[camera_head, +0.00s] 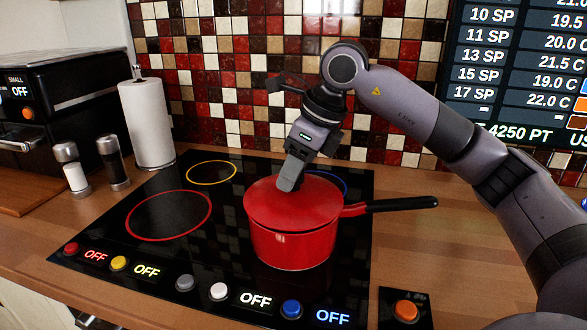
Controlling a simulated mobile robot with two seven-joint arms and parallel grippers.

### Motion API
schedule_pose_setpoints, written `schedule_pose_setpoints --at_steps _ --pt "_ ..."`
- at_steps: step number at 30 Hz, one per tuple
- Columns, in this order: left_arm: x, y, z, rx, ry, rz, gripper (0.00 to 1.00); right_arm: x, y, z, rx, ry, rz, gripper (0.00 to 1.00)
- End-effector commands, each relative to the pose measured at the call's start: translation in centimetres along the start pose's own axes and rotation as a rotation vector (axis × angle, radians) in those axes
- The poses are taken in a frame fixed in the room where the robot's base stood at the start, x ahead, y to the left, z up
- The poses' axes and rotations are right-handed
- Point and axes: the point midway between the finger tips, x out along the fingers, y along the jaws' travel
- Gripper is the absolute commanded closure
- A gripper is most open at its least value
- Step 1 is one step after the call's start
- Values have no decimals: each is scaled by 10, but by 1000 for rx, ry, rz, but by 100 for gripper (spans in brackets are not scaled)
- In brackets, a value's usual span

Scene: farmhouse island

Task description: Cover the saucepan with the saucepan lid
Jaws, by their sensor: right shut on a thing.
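The red saucepan (290,248) stands on the right part of the black cooktop, its black handle pointing right. The red saucepan lid (318,205) lies over the pan's top and appears level on the rim; I cannot tell whether it is fully seated. My right gripper (290,183) comes down from above and is shut on the lid at its middle. The lid's knob is hidden by the fingers. My left gripper is not in view.
The cooktop (150,245) has coloured rings and several knobs along its front. A paper towel roll (147,125), two grinders (113,162) and a black oven (60,100) stand to the left. A tiled wall (230,60) is behind. An orange button (405,308) is at front right.

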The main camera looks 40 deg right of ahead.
Motion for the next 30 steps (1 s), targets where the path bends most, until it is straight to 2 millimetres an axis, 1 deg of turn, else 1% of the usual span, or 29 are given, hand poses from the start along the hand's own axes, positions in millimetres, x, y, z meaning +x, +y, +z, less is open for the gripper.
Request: schedule_pose_setpoints --at_steps 21,22,24,30 --pt "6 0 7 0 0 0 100 11 0 -4 0 -2 -1 100" --pt "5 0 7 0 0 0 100 10 0 -4 0 -2 -1 52" --pt "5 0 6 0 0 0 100 10 0 -4 0 -2 -1 32" --pt "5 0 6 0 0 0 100 10 0 -4 0 -1 0 32"
